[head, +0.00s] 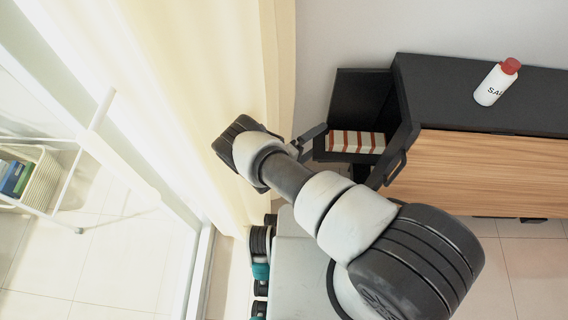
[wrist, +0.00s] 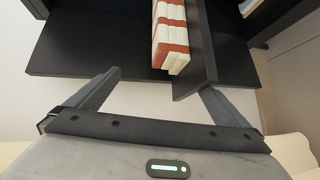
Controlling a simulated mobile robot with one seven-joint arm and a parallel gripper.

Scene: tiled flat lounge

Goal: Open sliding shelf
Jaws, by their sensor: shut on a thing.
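The sliding shelf (head: 360,98) is a black open box at the left end of the dark cabinet. It stands out from the cabinet, and red-and-white striped books (head: 356,141) stand inside it. My gripper (head: 316,134) is at the shelf's left side in the head view. In the wrist view my gripper (wrist: 160,88) has its fingers spread wide at the lower edge of the shelf (wrist: 90,58). The right finger is by an upright black panel. The jaws are shut on the shelf; the exact contact is hard to see.
A white bottle with a red cap (head: 495,83) stands on the cabinet's black top (head: 440,88). The cabinet has a wooden front (head: 490,170). A cream curtain (head: 225,60) hangs close to my arm on the left. Tiled floor lies below.

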